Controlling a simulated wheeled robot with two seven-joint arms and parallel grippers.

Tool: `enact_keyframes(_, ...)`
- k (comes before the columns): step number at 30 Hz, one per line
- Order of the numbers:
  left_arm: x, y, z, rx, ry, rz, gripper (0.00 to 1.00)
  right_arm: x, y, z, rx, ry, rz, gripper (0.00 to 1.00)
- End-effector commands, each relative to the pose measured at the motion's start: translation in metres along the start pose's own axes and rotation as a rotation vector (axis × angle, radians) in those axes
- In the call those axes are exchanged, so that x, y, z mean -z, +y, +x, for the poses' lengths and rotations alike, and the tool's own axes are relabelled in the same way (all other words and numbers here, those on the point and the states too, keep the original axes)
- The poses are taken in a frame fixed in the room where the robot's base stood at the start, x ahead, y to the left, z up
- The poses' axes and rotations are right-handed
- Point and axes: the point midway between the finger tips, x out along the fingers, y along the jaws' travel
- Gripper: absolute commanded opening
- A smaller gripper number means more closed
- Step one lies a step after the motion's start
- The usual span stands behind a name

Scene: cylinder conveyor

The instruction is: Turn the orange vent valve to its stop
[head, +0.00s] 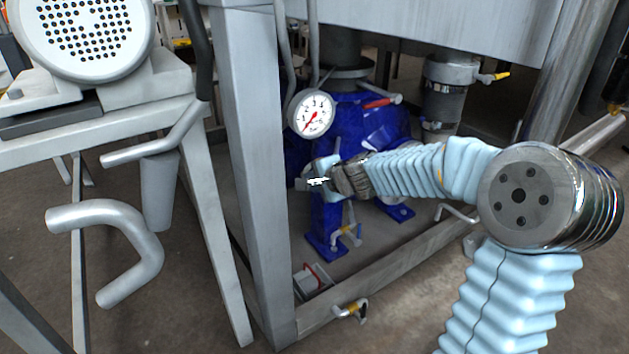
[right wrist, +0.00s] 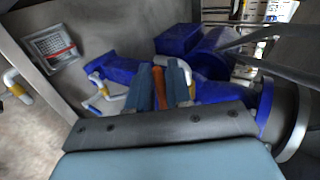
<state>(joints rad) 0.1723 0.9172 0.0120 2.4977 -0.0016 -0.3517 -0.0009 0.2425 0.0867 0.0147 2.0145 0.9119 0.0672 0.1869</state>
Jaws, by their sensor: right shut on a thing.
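The orange vent valve handle (right wrist: 159,90) shows in the right wrist view as an orange strip between the two blue-grey fingers of my right gripper (right wrist: 162,78). The fingers are shut on it, one on each side. In the head view my right gripper (head: 318,182) reaches in from the right to the front of the blue pump body (head: 372,128), below the pressure gauge (head: 312,113). The orange handle cannot be made out there, and its turn angle is not clear. My left gripper is not in view.
A grey frame leg (head: 252,160) stands just left of the pump. A red-handled lever (head: 378,103) is above the gripper, and a yellow-handled one (head: 492,77) is farther right. A bent pipe (head: 125,225) is at left. The frame's low rail (head: 390,288) runs in front.

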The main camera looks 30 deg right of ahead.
Motion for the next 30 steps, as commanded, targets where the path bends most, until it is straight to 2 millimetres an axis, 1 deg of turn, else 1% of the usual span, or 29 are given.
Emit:
enact_keyframes(1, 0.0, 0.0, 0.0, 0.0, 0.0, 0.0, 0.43, 0.001, 0.002, 0.001, -0.003, 0.001, -0.002, 0.0)
enact_keyframes(2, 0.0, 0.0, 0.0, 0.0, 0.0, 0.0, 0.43, 0.001, 0.002, 0.001, -0.003, 0.001, -0.002, 0.23)
enact_keyframes(4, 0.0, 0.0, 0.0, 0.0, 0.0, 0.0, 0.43, 0.001, 0.002, 0.001, -0.003, 0.001, -0.002, 0.33)
enact_keyframes(5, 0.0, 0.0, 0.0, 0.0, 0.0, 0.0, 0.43, 0.001, 0.002, 0.001, -0.003, 0.001, -0.002, 0.35)
enact_keyframes(13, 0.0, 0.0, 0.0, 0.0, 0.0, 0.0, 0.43, 0.0, 0.001, -0.001, -0.001, 0.0, 0.0, 0.35)
enact_keyframes(17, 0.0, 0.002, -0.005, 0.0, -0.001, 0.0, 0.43, 0.0, -0.001, -0.013, -0.001, 0.0, 0.0, 0.35)
enact_keyframes(20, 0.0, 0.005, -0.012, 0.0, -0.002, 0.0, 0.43, 0.0, -0.003, -0.033, 0.001, 0.001, 0.0, 0.35)
enact_keyframes(27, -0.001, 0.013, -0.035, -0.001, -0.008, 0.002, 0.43, 0.001, -0.004, -0.094, 0.0, 0.003, 0.001, 0.35)
enact_keyframes(30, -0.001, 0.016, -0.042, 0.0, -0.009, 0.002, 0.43, 0.001, -0.003, -0.114, -0.001, 0.002, 0.0, 0.35)
